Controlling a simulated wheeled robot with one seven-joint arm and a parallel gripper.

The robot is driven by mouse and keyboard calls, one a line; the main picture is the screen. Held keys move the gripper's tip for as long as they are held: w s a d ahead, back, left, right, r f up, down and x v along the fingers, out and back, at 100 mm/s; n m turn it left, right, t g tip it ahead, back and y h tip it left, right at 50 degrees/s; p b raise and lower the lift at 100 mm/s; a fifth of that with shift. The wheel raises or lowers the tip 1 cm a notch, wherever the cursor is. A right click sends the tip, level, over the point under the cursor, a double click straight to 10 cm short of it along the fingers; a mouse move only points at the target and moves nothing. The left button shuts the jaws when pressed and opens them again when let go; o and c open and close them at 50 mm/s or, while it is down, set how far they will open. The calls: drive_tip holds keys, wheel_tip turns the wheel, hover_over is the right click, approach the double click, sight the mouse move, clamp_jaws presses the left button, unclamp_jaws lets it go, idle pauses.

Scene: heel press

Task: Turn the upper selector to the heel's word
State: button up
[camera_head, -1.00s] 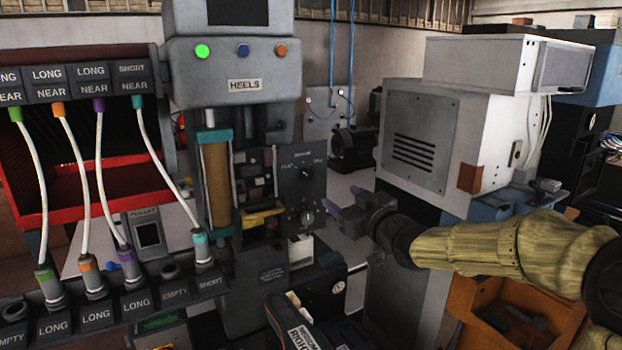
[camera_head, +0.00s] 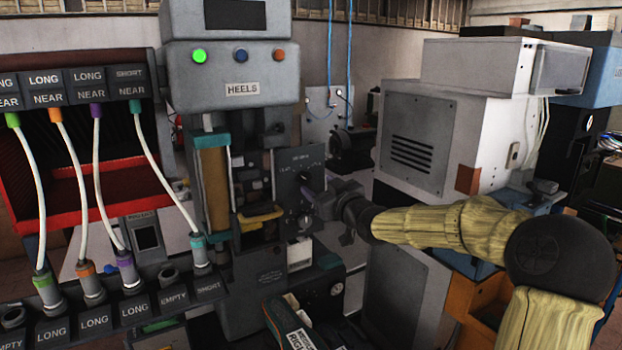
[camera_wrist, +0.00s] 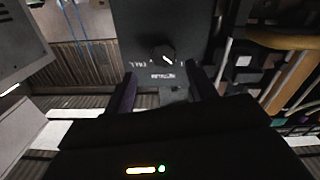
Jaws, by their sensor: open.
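The dark selector panel (camera_head: 287,185) stands on the right side of the press. In the wrist view the upper selector (camera_wrist: 163,57) is a round black knob with a white pointer mark, and small white words lie around it, too small and turned to read surely. My gripper (camera_head: 318,190) is open and empty in front of the panel and hides part of it in the head view. In the wrist view its two dark fingers (camera_wrist: 163,90) stand apart, pointing at the panel, with the knob beyond their tips and between their lines. I see no contact. No heel can be made out clearly.
The press head (camera_head: 232,70), labelled HEELS, has a lit green lamp (camera_head: 199,56). A rack with cables and plugs (camera_head: 90,285) fills the left. A large grey and white cabinet (camera_head: 415,140) stands behind my arm. A labelled dark green object (camera_head: 297,325) lies at the lower front.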

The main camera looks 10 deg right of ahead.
sight(306, 178)
drive_tip(key=x, duration=0.2)
drive_tip(key=p+x, duration=0.1)
drive_tip(key=shift+w+a+r, duration=0.1)
drive_tip(key=shift+w+a, duration=0.15)
drive_tip(key=shift+a, duration=0.25)
drive_tip(key=shift+p+x, duration=0.35)
drive_tip(key=shift+x, duration=0.65)
drive_tip(key=shift+d, duration=0.1)
drive_tip(key=c, duration=1)
